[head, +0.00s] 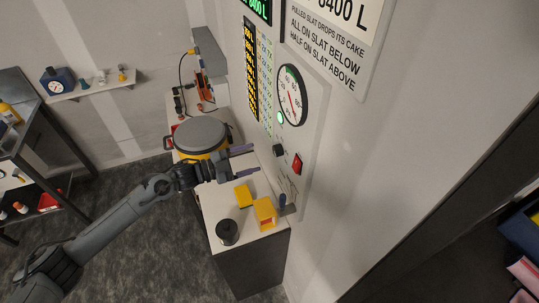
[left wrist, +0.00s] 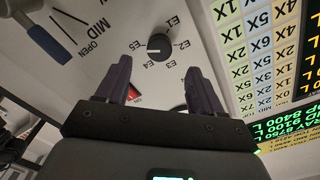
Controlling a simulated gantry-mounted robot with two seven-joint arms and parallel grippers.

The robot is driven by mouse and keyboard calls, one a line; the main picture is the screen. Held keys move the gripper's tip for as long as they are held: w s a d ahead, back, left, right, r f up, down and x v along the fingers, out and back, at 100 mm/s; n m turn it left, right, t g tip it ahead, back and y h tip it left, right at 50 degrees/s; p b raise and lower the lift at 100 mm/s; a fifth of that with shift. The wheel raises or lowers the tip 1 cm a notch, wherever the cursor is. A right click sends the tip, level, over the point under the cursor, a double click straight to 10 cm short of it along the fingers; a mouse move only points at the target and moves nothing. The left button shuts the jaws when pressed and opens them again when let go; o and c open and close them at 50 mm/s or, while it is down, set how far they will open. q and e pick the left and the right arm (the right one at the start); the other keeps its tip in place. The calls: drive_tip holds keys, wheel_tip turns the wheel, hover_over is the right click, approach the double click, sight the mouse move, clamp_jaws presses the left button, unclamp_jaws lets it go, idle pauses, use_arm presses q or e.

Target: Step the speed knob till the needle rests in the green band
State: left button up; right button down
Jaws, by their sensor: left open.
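The speed knob (head: 278,150) is a small black knob on the pale wall panel. In the left wrist view the knob (left wrist: 160,46) shows a pale pointer mark at its left side, with E-numbered labels around it. The dial gauge (head: 291,95) is above it, white with a black rim and a green stretch; its needle is too small to read surely. My left gripper (head: 252,159) is open and empty, its fingers pointing at the panel just short of the knob. In the left wrist view its two fingers (left wrist: 160,85) stand apart below the knob, not touching it. My right gripper is not in view.
A red switch (head: 298,163) sits beside the knob, and a blue-handled lever (head: 282,201) is lower on the panel. A green lamp (head: 280,118) glows by the gauge. Yellow blocks (head: 264,213), a black cup (head: 227,231) and a grey-lidded yellow pot (head: 200,137) stand on the bench.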

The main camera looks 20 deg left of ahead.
sight(274, 151)
use_arm(q)
drive_tip(key=shift+b+x, duration=1.05)
drive_tip(key=shift+x, duration=2.55)
drive_tip(key=shift+c, duration=0.3)
drive_tip(key=c, duration=1)
